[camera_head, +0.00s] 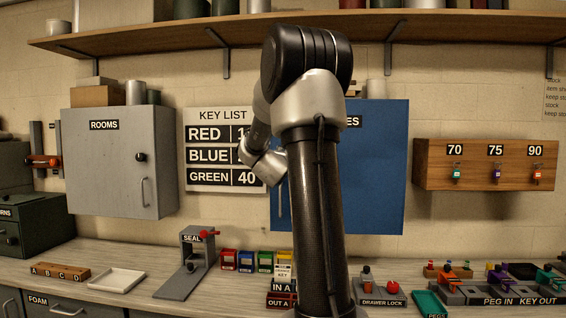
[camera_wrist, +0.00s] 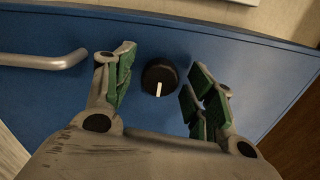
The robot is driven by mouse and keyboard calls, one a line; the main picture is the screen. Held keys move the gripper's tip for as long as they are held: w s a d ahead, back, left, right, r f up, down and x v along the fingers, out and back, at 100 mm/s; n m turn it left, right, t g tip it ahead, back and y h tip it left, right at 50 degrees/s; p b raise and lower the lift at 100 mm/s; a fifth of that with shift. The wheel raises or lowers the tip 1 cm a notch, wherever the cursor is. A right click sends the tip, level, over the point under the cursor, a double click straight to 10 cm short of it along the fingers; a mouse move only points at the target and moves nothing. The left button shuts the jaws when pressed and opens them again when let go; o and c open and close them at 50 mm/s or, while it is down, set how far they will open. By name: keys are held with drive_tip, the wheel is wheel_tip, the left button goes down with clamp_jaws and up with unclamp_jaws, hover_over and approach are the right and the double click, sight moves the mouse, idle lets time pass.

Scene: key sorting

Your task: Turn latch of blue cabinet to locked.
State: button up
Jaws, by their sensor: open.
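The blue cabinet (camera_head: 375,165) hangs on the wall behind my arm, which hides its middle and most of its label. In the wrist view the blue cabinet door (camera_wrist: 215,45) fills most of the picture. Its latch (camera_wrist: 159,77) is a round black knob with a white mark pointing toward the bottom of the picture. My gripper (camera_wrist: 160,80) is open, with green-padded fingers on either side of the knob and visible gaps between. I cannot tell how far the fingertips are from the door. The latch is hidden in the head view.
A metal door handle (camera_wrist: 45,60) is left of the gripper in the wrist view. A key list sign (camera_head: 215,178) and a grey cabinet (camera_head: 115,160) are to the left. A wooden key box (camera_head: 485,180) is to the right. A shelf (camera_head: 200,38) runs above.

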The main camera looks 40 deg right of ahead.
drive_tip(key=c, duration=1.1)
drive_tip(key=shift+o, duration=0.2)
drive_tip(key=shift+n, duration=0.3)
drive_tip(key=shift+f+n, duration=0.1)
drive_tip(key=shift+n, duration=8.5)
drive_tip(key=o, duration=1.1)
drive_tip(key=shift+c, duration=0.2)
